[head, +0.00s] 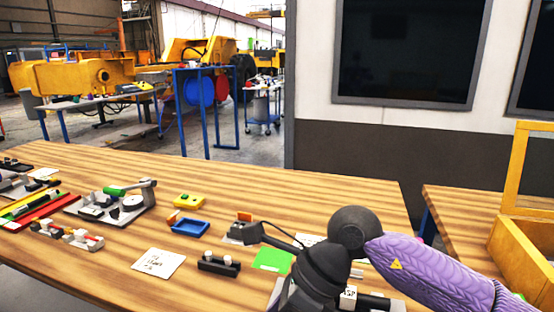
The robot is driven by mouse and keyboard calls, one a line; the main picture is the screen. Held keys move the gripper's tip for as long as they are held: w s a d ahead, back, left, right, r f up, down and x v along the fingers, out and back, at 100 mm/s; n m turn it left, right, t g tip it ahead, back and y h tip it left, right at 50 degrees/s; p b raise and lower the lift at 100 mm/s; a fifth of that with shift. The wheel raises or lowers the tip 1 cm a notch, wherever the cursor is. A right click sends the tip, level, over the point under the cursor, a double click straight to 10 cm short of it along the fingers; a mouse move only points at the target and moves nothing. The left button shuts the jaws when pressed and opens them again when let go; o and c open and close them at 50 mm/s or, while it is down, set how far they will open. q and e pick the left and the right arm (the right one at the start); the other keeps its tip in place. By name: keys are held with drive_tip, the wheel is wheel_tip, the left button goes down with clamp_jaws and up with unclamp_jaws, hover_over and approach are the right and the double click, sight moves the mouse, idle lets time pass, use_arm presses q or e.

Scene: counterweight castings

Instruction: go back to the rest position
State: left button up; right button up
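My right arm comes in from the right with a purple sleeve and a round black joint. Its dark end, where my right gripper (312,282) is, hangs over the front right part of the wooden table (330,203). The fingers do not show clearly, so I cannot tell whether they are open or hold anything. My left arm and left gripper are not in this view.
A grey fixture with a green part (114,190), a blue tray (190,227), a yellow box (189,201), a white card (158,262) and a black block with white knobs (219,264) lie on the table. A yellow frame (513,247) stands on the right. The table's back middle is clear.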

drive_tip(key=s+a+r+m+g+y, duration=0.1)
drive_tip(key=s+a+r+m+y, duration=0.2)
drive_tip(key=a+y, duration=0.35)
wheel_tip(320, 180, up, 7)
drive_tip(key=a+m+t+y, duration=0.1)
drive_tip(key=m+t+y, duration=0.5)
drive_tip(key=m+y, duration=0.2)
drive_tip(key=w+d+f+m+t+h, duration=0.3)
drive_tip(key=d+f+m+t+h, duration=0.45)
drive_tip(key=m, duration=0.85)
drive_tip(key=w+d+f+m+t+h, duration=0.3)
drive_tip(key=d+f+m+t+h, duration=0.25)
drive_tip(key=d+m+h, duration=0.7)
drive_tip(key=s+d+f+m+g+h, duration=0.1)
drive_tip(key=s+f+m+g, duration=0.4)
drive_tip(key=s+f+g, duration=0.45)
drive_tip(key=s+d+f+m+g, duration=0.2)
drive_tip(key=s+f+m+g, duration=0.4)
drive_tip(key=s, duration=0.6)
wheel_tip(320, 180, down, 17)
drive_tip(key=s+n, duration=0.1)
drive_tip(key=s, duration=0.1)
drive_tip(key=s+d+f, duration=0.3)
drive_tip(key=s+f, duration=0.8)
drive_tip(key=s, duration=0.3)
drive_tip(key=shift+s+d+f+g+h, duration=0.15)
drive_tip(key=shift+s+f+g+h, duration=0.2)
drive_tip(key=shift+f, duration=0.05)
